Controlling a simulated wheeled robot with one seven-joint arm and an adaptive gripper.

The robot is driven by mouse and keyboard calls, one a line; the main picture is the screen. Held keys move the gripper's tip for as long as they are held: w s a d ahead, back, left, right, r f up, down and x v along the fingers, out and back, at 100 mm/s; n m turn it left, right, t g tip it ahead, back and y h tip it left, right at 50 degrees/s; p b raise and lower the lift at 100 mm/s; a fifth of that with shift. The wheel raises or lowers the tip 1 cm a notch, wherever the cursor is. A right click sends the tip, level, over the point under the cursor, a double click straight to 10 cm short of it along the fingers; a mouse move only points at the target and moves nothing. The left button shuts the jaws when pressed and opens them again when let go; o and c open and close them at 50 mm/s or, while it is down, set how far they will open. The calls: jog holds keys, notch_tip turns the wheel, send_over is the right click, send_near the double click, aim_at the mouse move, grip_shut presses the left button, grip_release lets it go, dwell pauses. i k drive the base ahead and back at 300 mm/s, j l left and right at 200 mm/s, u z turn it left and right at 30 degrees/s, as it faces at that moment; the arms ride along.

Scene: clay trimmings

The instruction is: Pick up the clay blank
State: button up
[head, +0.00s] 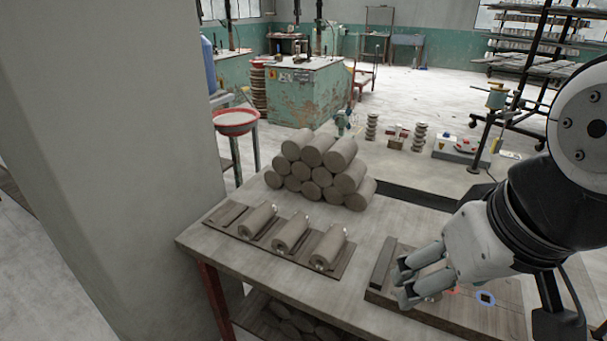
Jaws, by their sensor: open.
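Three grey clay blanks lie in a row on a slotted rack (343,270) on the table: the left blank (257,218), the middle blank (290,232) and the right blank (328,248). The slot at the rack's left end is empty. More clay cylinders (313,151) are stacked in a pile behind the rack. My gripper (402,280) is at the right, over a wooden board (400,308), to the right of the rack and apart from the blanks. Its fingers point left and are open. I see no blank clearly between them; the arm hides part of the board.
A grey bar (383,262) lies along the board's left edge. The wooden table (205,241) has bare room between rack and board. A wide pillar (110,150) stands left of the table. More cylinders (290,322) lie on a lower shelf. A red basin (235,120) stands behind.

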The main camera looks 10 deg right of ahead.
aim_at(252, 225)
jog(key=i+j+z, duration=0.5)
jog(key=i+j, duration=0.5)
